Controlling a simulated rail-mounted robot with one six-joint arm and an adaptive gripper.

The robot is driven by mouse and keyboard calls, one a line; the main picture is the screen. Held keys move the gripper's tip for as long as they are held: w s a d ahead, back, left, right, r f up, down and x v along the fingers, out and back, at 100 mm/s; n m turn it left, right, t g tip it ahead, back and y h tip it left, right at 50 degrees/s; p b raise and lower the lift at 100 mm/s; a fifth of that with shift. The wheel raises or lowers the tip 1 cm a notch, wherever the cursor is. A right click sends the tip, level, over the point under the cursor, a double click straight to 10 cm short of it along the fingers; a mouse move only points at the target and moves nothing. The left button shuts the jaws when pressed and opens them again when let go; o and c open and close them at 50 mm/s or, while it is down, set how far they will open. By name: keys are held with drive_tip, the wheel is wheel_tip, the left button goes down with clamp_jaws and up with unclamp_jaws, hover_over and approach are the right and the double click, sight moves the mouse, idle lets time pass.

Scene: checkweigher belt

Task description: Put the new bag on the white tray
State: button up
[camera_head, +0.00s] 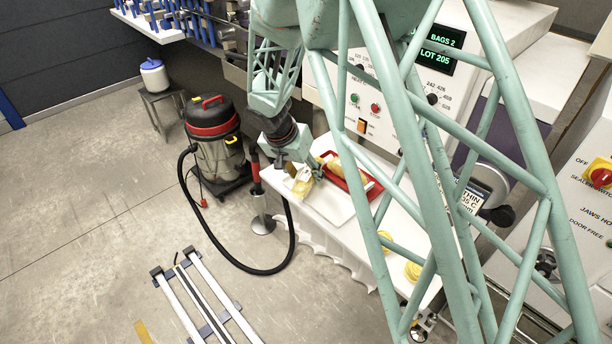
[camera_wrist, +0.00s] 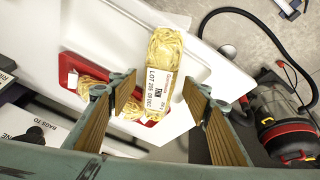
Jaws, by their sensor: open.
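A clear bag of yellow noodles with a white printed label, reading LOT 205 (camera_wrist: 163,50), lies at the white tray (camera_wrist: 105,28) in the wrist view. In the head view the bag (camera_head: 302,186) shows just below my gripper (camera_head: 300,172), at the upper left end of the white tray (camera_head: 328,208). My gripper (camera_wrist: 160,82) is open, with its two ridged fingers on either side of the label end of the bag and gaps visible on both sides. I cannot tell whether the bag's whole underside rests on the tray.
A red tray (camera_head: 357,187) holding other yellow bags (camera_head: 345,165) stands right beside the white tray; it also shows in the wrist view (camera_wrist: 68,66). Yellow round things (camera_head: 413,271) lie farther along the white table. A vacuum cleaner (camera_head: 215,145) and its hose stand on the floor.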

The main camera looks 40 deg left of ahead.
drive_tip(key=v, duration=1.2)
drive_tip(key=shift+b, duration=0.35)
drive_tip(key=shift+w+a, duration=0.1)
idle(0.5)
